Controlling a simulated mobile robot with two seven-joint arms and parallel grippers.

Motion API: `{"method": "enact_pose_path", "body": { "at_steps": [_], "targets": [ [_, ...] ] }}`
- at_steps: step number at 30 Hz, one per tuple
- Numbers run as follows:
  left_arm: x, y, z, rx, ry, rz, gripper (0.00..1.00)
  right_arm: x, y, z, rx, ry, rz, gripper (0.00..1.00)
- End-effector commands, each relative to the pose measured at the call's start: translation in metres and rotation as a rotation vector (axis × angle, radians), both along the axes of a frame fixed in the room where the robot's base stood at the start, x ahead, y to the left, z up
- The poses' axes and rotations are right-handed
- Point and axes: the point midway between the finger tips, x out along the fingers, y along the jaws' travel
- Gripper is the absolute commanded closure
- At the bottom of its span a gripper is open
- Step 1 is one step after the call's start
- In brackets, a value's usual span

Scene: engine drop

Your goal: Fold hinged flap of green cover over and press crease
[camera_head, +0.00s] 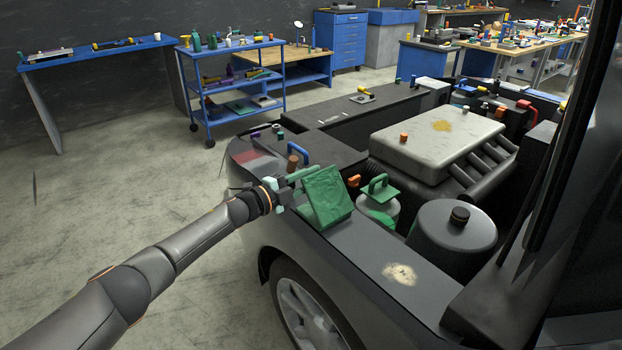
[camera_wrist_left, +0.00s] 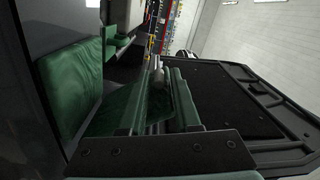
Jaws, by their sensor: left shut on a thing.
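The green cover (camera_head: 328,197) stands tilted on the car's front fender edge, with a crumpled, cloth-like face. My left gripper (camera_head: 293,183) is at its left side, shut on the cover's flap. In the left wrist view, a broad green panel (camera_wrist_left: 72,95) rises at the left and a thinner green sheet (camera_wrist_left: 112,112) runs from it to my left gripper (camera_wrist_left: 160,100). The exact grip line is hidden by the fingers. My right gripper is not in view.
Close right of the cover are a reservoir with a green cap (camera_head: 380,188) and a dark round canister (camera_head: 452,236). The grey engine cover (camera_head: 437,140) lies behind. A blue handle (camera_head: 298,151) and a brown cylinder (camera_head: 292,165) stand just behind my gripper. Floor on the left is clear.

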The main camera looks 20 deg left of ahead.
Motion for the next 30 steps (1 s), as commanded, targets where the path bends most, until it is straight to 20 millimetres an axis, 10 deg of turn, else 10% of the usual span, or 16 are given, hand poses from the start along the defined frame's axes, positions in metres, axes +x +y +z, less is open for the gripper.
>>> {"method": "enact_pose_path", "body": {
  "at_steps": [3, 4, 8, 30],
  "targets": [
    [-0.003, -0.004, -0.008, 0.008, 0.009, -0.01, 0.87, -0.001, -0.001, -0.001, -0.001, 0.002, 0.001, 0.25],
    [-0.003, -0.004, -0.008, 0.008, 0.009, -0.01, 0.67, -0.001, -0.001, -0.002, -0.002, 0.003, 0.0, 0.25],
    [-0.003, -0.004, -0.007, 0.006, 0.007, -0.009, 0.54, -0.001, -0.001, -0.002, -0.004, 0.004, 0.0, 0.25],
    [-0.018, 0.012, -0.001, 0.003, 0.002, -0.002, 0.54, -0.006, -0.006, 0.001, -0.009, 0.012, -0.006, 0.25]
  ]
}}
